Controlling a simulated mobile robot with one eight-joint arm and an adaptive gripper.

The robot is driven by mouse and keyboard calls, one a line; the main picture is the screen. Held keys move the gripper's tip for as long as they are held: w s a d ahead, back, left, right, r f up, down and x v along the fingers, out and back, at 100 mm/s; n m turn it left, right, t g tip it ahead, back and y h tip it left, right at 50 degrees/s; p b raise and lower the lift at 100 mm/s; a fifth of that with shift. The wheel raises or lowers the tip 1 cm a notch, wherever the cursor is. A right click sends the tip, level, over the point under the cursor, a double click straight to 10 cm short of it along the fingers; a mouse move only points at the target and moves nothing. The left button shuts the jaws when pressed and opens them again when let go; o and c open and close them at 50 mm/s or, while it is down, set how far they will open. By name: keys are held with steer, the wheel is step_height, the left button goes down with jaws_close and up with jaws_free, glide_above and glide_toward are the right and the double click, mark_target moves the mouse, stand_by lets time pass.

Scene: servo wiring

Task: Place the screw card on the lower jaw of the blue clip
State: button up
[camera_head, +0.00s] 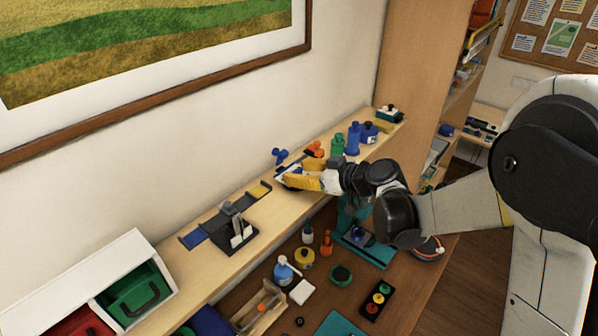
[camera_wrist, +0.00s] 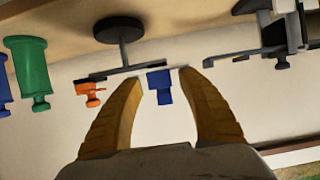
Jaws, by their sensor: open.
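My gripper (camera_head: 285,179), with yellow-orange fingers, is open over the long wooden shelf. In the wrist view its fingertips (camera_wrist: 160,76) are apart, with the small blue clip (camera_wrist: 160,88) showing in the gap; I see no grip on it. The blue clip (camera_head: 279,156) also shows in the head view just beyond the fingers, near a dark stand. Which jaw is lower is too small to tell. I cannot surely pick out the screw card; small pale cards (camera_head: 240,236) stand in a dark holder on the shelf left of my gripper.
An orange clip (camera_wrist: 92,90) is beside the blue one, on the dark stand (camera_wrist: 118,30). Green (camera_head: 338,145) and blue (camera_head: 354,137) pieces stand right of it. The dark holder (camera_head: 225,233) is to the left. Several bottles and trays crowd the lower desk.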

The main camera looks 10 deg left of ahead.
steer(key=shift+r, duration=0.25)
steer(key=b+v, duration=0.1)
steer(key=v, duration=1.1)
steer(key=s+d+f+m+h, duration=0.2)
steer(key=s+d+m+h, duration=0.9)
steer(key=s+d, duration=1)
steer(key=shift+s+f+m+h, duration=0.15)
steer(key=shift+f+m+h, duration=0.1)
steer(key=shift+m+h, duration=0.2)
